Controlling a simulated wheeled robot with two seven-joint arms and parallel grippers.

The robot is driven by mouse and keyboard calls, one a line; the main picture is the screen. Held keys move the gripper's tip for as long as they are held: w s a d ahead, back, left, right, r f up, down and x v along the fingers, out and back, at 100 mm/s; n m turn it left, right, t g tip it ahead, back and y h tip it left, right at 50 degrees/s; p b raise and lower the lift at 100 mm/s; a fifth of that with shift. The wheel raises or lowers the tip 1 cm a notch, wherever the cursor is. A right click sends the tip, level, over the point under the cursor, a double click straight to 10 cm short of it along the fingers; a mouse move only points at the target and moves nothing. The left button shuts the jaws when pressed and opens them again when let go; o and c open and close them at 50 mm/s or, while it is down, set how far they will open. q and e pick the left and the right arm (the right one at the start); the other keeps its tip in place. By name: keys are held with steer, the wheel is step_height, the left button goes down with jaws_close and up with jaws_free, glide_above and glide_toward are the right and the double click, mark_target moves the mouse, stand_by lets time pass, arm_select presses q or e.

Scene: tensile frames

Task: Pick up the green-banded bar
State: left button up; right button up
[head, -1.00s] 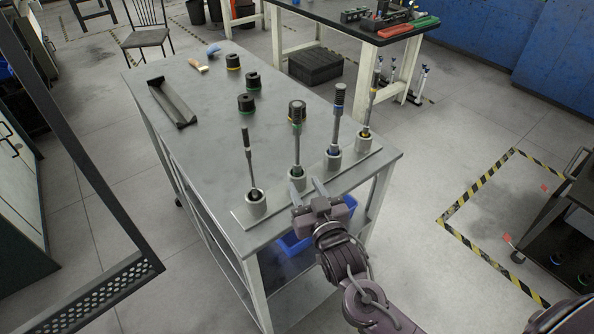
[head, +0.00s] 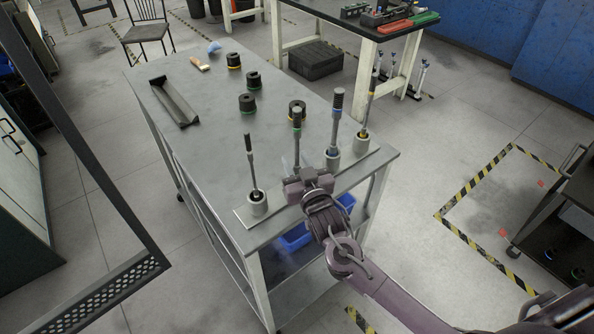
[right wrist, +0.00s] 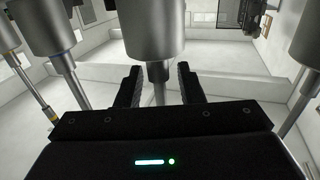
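The green-banded bar (head: 297,138) stands upright, second from the left in the row of bars in the head view. Its lower part, holder and green band are hidden behind my right gripper (head: 296,168). In the right wrist view, which looks upside down, a bar (right wrist: 160,84) runs from a grey holder (right wrist: 155,40) between the two dark fingers of my right gripper (right wrist: 160,85). The fingers are open, with gaps visible on both sides of the bar. My left gripper is not in view.
Close neighbours are a bar (head: 250,160) at left, a blue-banded bar (head: 336,122) and a yellow-banded bar (head: 368,103) at right. Behind them on the grey table (head: 215,135) are several black cylinders, a dark tray (head: 174,101) and a brush (head: 200,64).

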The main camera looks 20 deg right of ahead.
jaws_close()
steer(key=shift+r, duration=0.1)
steer(key=shift+r, duration=0.1)
